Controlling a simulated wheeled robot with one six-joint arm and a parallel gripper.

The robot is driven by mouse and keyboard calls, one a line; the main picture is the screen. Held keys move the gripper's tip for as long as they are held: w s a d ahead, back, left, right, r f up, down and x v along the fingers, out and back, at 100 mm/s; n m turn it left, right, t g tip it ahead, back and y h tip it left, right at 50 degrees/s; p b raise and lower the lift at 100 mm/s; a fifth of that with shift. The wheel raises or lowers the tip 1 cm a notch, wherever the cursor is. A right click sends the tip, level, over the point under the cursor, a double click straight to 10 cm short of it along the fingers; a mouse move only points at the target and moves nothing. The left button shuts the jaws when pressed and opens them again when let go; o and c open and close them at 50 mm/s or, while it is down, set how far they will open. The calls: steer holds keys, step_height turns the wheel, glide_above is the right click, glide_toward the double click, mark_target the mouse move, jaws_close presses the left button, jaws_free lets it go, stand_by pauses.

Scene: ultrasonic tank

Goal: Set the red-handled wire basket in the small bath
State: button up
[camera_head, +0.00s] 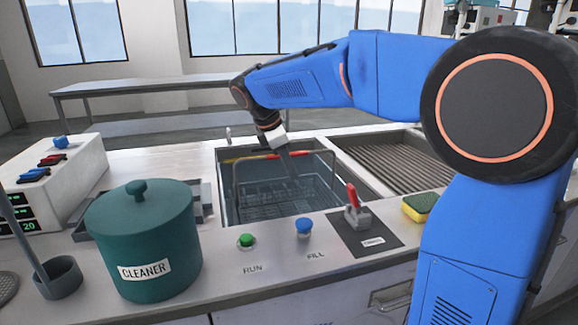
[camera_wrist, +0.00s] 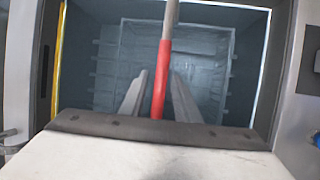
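The wire basket (camera_head: 262,205) is inside the bath (camera_head: 228,212), its arched handle standing upright. The red grip (camera_head: 273,155) of the handle is level with about the bath's rim. In the wrist view the red grip (camera_wrist: 160,85) runs between my two fingers, with a gap on each side. My gripper (camera_head: 293,177) points down into the bath, its fingers apart and straddling the handle; it also shows in the wrist view (camera_wrist: 158,75). The basket's walls (camera_wrist: 228,75) show faintly below. I cannot tell whether its base rests on the bath floor.
A ribbed drainer (camera_head: 395,165) lies right of the bath. On the front ledge are a green button (camera_head: 246,240), a blue button (camera_head: 304,225), a red-levered switch (camera_head: 353,200) and a sponge (camera_head: 418,206). A green cleaner pot (camera_head: 140,235) stands at left.

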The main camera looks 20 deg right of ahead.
steer(key=shift+r, duration=0.1)
steer(key=v, duration=1.2)
